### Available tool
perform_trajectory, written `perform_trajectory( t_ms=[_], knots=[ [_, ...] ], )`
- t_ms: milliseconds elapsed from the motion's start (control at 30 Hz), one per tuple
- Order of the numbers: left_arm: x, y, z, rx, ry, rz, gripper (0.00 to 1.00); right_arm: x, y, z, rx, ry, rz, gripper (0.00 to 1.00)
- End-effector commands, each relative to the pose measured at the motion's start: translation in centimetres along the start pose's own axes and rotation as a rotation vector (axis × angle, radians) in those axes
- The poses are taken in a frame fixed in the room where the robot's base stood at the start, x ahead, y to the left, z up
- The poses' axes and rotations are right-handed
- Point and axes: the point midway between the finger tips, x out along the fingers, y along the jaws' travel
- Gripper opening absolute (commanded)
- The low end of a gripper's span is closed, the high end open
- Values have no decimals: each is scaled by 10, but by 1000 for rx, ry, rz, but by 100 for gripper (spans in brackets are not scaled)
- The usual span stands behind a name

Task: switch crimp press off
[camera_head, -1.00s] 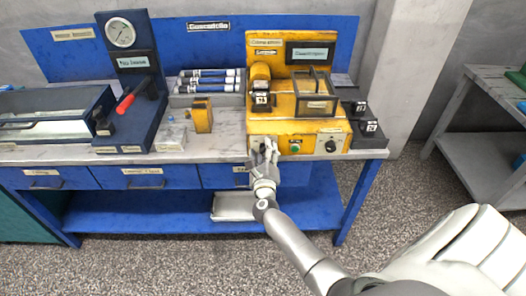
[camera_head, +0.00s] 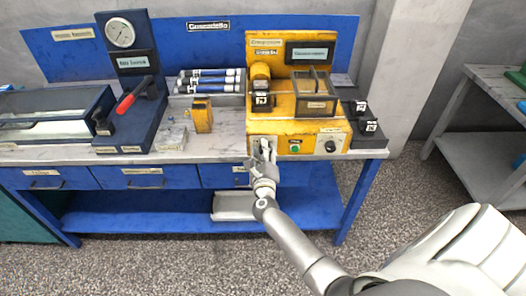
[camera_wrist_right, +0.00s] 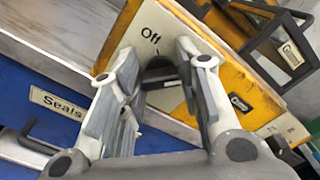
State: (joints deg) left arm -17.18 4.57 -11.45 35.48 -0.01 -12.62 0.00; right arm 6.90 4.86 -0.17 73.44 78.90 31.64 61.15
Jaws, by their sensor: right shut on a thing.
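The crimp press (camera_head: 275,127) is a yellow machine at the right end of the blue workbench. My right gripper (camera_head: 262,150) is at the left part of its front panel. In the right wrist view, the fingers of my right gripper (camera_wrist_right: 160,68) are shut on a dark rotary switch (camera_wrist_right: 158,70), one finger on each side. My left gripper is not in view.
A green button (camera_head: 295,148) and a black dial (camera_head: 330,146) are right of my gripper on the same panel. A "Seals" drawer (camera_wrist_right: 58,103) lies below. A gauge stand with a red lever (camera_head: 132,97) is further left. The floor before the bench is clear.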

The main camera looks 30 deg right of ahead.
Motion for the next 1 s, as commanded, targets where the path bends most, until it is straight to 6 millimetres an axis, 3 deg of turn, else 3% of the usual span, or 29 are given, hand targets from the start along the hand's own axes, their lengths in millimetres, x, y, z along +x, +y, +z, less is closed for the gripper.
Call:
perform_trajectory(
  t_ms=[267, 1000],
  knots=[
    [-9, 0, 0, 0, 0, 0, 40, 0, 0, 1, -175, 2, 2, 8],
    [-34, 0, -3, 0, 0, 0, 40, 0, 4, -1, -875, 0, 4, 8]
  ],
)
